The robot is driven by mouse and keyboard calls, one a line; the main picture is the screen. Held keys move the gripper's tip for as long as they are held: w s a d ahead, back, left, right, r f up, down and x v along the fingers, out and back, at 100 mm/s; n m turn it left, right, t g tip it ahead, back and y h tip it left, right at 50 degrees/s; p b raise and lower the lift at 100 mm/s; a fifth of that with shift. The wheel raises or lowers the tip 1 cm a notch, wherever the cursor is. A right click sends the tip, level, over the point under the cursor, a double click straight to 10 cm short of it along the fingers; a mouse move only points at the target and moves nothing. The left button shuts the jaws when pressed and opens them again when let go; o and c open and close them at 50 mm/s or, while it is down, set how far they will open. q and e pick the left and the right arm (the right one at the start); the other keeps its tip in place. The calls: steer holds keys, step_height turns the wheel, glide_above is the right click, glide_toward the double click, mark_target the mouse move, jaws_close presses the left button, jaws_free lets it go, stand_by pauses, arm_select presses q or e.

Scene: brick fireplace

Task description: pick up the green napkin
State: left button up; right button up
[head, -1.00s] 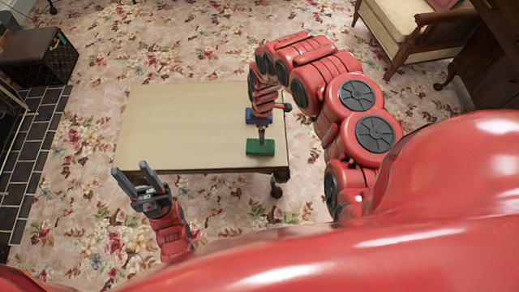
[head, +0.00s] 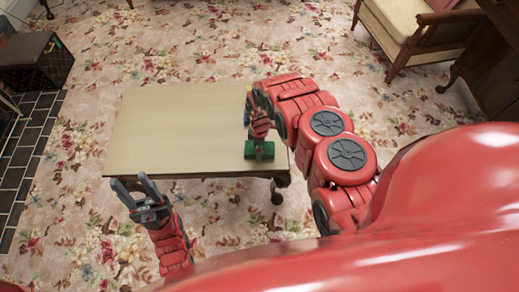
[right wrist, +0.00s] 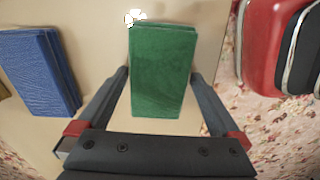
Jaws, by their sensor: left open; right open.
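The green napkin (head: 250,153) is a folded, block-like piece near the front right corner of the tan table. It also shows upright in the right wrist view (right wrist: 163,65). My right gripper (right wrist: 160,76) is open, with one finger on each side of the napkin's lower half. I cannot tell whether the fingers touch it. In the head view the right gripper (head: 259,150) is over the napkin and partly covers it. My left gripper (head: 130,180) is open and empty off the table's front left corner.
A blue folded napkin (right wrist: 38,68) lies left of the green one in the right wrist view. In the head view my right arm mostly hides it. The table's (head: 175,130) left and middle are bare. An armchair (head: 405,30) stands at the back right.

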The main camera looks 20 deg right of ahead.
steer(key=shift+f, duration=0.25)
steer(key=c, duration=1.1)
steer(key=shift+r, duration=0.1)
steer(key=shift+c, duration=0.2)
